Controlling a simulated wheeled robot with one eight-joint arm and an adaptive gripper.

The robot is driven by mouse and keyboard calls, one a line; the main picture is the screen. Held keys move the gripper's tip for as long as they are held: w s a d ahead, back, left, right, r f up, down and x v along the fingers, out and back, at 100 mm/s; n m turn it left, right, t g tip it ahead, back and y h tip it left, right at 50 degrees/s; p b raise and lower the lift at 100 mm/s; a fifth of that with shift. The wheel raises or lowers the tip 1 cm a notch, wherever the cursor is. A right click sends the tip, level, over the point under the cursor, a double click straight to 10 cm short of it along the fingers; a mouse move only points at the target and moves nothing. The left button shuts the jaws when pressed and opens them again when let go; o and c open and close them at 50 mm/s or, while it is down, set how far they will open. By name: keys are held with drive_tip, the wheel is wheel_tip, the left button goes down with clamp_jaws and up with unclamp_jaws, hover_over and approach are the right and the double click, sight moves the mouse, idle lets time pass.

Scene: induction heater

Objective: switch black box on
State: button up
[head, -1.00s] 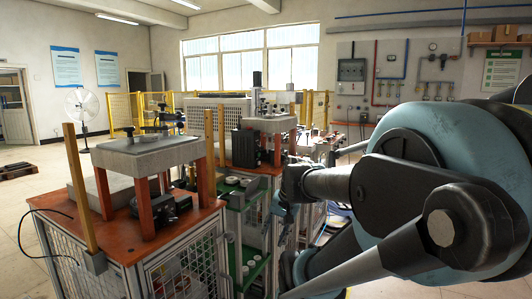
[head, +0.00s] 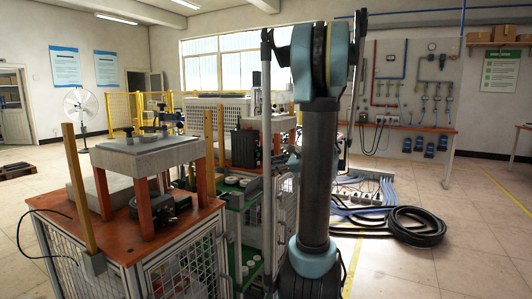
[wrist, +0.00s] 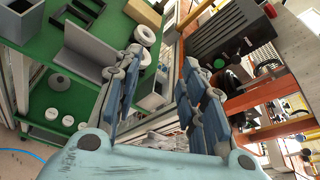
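A black box with ribbed sides stands on the farther orange-topped bench in the head view (head: 243,148). In the wrist view, a dark box (wrist: 235,32) at the upper right has a green button (wrist: 218,63) and a red button (wrist: 270,10) on it. My gripper (wrist: 162,60) is open and empty in the wrist view, its two fingers spread apart. The box lies beyond and to the right of the fingertips, with no contact seen. In the head view, my upright arm hides most of the gripper.
Green shelves (wrist: 60,95) with white round parts are at the left in the wrist view. A nearer orange-topped bench (head: 125,235) with a grey press stands at the left in the head view. A coiled black hose (head: 415,225) lies on the floor at the right.

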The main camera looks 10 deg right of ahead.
drive_tip(key=w+d+r+m+t+y, duration=0.15)
drive_tip(key=w+d+m+t, duration=0.25)
drive_tip(key=w+d+m, duration=0.45)
drive_tip(key=w+a+n, duration=0.2)
drive_tip(key=w+a, duration=0.7)
drive_tip(key=w, duration=0.2)
drive_tip(key=shift+w+a+r, duration=0.4)
drive_tip(key=shift+r, duration=0.05)
drive_tip(key=shift+n+h, duration=0.25)
